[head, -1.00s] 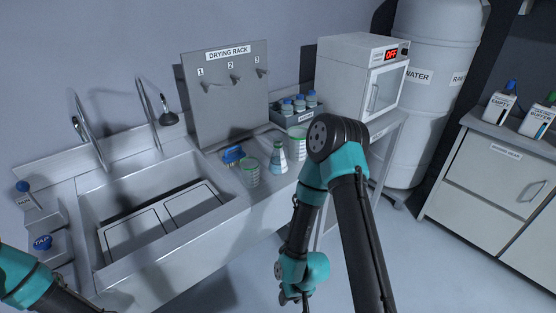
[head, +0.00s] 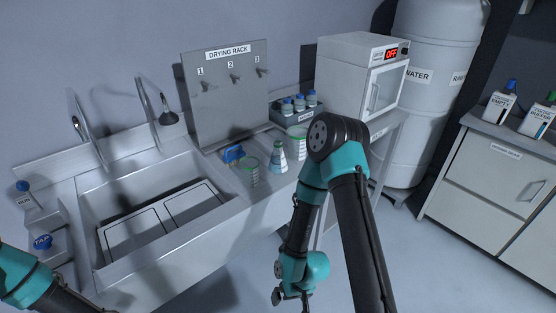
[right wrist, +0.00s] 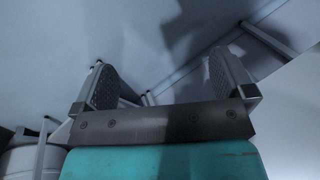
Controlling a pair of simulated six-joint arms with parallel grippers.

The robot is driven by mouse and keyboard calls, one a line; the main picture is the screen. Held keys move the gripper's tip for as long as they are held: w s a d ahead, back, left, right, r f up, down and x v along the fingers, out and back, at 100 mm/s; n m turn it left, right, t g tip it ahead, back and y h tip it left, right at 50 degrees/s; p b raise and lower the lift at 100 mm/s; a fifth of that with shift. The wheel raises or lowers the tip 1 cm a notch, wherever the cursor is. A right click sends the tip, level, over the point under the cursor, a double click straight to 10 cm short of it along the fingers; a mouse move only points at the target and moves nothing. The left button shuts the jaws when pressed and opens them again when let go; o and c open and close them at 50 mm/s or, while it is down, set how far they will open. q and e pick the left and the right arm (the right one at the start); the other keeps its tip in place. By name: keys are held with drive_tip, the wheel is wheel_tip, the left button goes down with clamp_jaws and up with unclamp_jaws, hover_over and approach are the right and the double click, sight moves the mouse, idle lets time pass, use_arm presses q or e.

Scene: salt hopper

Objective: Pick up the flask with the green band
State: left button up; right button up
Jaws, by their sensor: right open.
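A flask with a green band near its neck (head: 278,160) stands upright on the counter right of the sink. A beaker with a green rim (head: 250,172) stands just left of it, and a larger green-rimmed beaker (head: 297,142) stands behind it to the right. My right gripper (head: 290,298) hangs low in front of the counter, well below and apart from the flask. In the right wrist view its two fingers (right wrist: 165,85) are spread with nothing between them. Of my left arm only a link shows at the lower left; its gripper is out of the frame.
A sink (head: 160,215) fills the counter's left part. A blue brush (head: 233,153) lies behind the beakers. The drying rack (head: 225,95) stands at the back, beside a tray of blue-capped bottles (head: 298,115) and an oven (head: 362,75). Open floor lies in front.

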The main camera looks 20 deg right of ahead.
drive_tip(key=w+d+r+n+t+y, duration=0.1)
drive_tip(key=w+d+r+n, duration=0.1)
drive_tip(key=w+d+r, duration=0.35)
drive_tip(key=w+d+r+n, duration=0.25)
drive_tip(key=w+d, duration=0.35)
drive_tip(key=w, duration=0.5)
drive_tip(key=w+d+r+n+t+y, duration=0.1)
drive_tip(key=w+d+r, duration=0.3)
drive_tip(key=r, duration=0.5)
drive_tip(key=w+d+r+n+t+y, duration=0.2)
drive_tip(key=w+d+r+n+t, duration=0.1)
drive_tip(key=r, duration=0.6)
drive_tip(key=w+d+r+n+t+y, duration=0.1)
drive_tip(key=w+d+r+n+t, duration=0.1)
drive_tip(key=w+d+r, duration=0.3)
wheel_tip(320, 180, up, 4)
drive_tip(key=shift+d+n, duration=0.45)
drive_tip(key=shift+d, duration=0.8)
approach(278, 154)
drive_tip(key=w+f, duration=0.1)
drive_tip(key=w+a+f, duration=0.1)
drive_tip(key=f, duration=0.1)
drive_tip(key=w+f, duration=0.2)
drive_tip(key=shift+a, duration=0.3)
drive_tip(key=shift+w+a+f, duration=0.1)
